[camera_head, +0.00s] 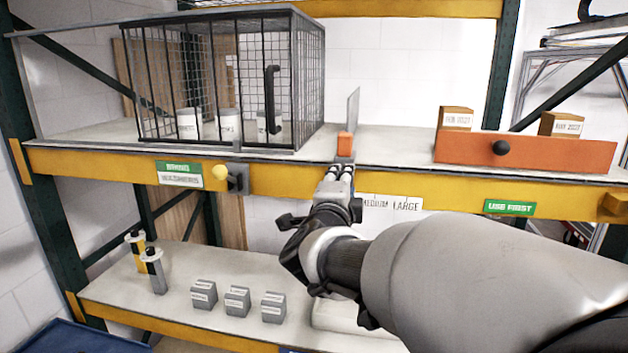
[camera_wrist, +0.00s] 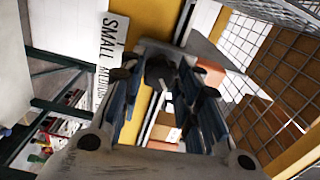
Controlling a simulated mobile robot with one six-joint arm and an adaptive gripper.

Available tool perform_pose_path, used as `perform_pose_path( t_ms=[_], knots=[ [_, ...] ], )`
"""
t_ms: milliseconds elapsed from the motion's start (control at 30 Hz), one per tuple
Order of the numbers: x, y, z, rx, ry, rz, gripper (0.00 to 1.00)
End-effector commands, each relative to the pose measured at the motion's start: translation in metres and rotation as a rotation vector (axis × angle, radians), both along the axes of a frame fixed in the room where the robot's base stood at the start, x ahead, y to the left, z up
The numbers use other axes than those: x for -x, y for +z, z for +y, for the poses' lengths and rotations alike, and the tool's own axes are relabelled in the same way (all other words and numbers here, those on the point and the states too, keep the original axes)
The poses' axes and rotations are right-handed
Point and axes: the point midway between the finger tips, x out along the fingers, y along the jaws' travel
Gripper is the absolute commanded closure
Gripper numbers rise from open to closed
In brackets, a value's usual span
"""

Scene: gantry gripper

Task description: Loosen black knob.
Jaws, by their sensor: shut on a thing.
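My gripper (camera_head: 340,178) reaches up to the yellow front beam of the upper shelf, just below a small orange block (camera_head: 345,145) with an upright grey plate behind it. In the wrist view, my gripper's fingers (camera_wrist: 162,78) are closed around a dark knob (camera_wrist: 160,67) at the yellow beam. The fingers cover most of this knob, and it is hidden in the head view. Another black knob (camera_head: 502,147) shows on the front of a red-orange bin at the right, apart from my gripper.
A barred cage (camera_head: 272,95) with white containers stands on the upper shelf's left. A size sign (camera_head: 392,203) hangs under the beam, partly behind my arm. Grey blocks (camera_head: 237,302) stand on the lower shelf.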

Motion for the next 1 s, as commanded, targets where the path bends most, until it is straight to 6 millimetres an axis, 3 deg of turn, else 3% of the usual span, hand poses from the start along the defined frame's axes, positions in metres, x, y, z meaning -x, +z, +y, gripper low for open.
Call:
perform_pose_path(
  t_ms=[600,1000],
  knots=[
    [-0.0001,0.0019,0.0006,0.559,0.002,0.153,0.93],
    [-0.0003,0.0019,0.0012,0.818,0.002,0.220,0.93]
  ],
)
